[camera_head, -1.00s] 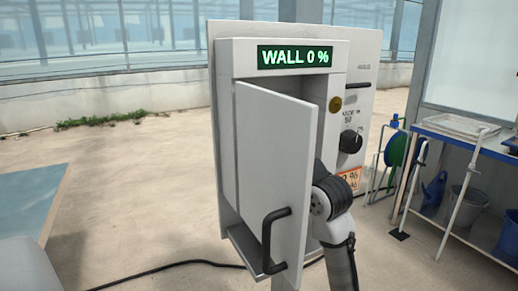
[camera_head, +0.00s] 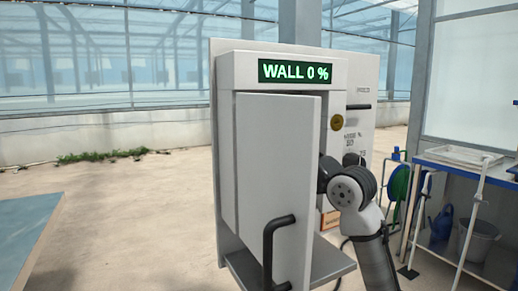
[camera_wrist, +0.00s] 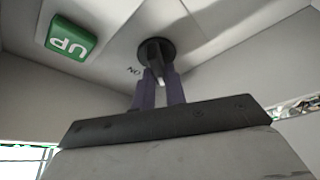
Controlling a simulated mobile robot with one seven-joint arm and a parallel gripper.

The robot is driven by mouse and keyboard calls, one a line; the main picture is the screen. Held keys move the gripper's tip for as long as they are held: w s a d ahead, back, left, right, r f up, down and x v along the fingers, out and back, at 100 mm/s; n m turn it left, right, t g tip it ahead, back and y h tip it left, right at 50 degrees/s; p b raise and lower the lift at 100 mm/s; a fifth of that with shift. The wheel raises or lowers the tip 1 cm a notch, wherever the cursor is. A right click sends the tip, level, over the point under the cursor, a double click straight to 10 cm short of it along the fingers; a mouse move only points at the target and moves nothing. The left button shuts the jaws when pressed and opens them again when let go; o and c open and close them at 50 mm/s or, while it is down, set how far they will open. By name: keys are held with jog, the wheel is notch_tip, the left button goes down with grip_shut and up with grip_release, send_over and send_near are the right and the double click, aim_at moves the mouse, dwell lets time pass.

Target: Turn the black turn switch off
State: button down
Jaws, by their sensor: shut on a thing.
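In the wrist view the black turn switch (camera_wrist: 155,50) sits on a pale panel, a round base with a lever and a white mark. Upside-down lettering, apparently "ON", is beside it. My gripper (camera_wrist: 158,80) has its two purple fingers on either side of the lever, shut on it. In the head view the open white door (camera_head: 275,180) of the cabinet hides the gripper and the switch. My arm reaches in from the right of the door.
A green button (camera_wrist: 73,37) marked "UP" is near the switch. The cabinet display (camera_head: 295,72) reads "WALL 0 %". The door has a black handle (camera_head: 268,250). A black knob (camera_head: 352,159) is on the side panel, partly behind my arm. A blue-framed bench (camera_head: 460,165) stands right.

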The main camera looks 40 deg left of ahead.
dwell(0.4)
jog(key=c, duration=1.4)
grip_release()
jog(key=shift+c, duration=0.2)
jog(key=d+f+b, duration=0.2)
jog(key=d, duration=1.1)
jog(key=shift+s+d+f+b, duration=0.3)
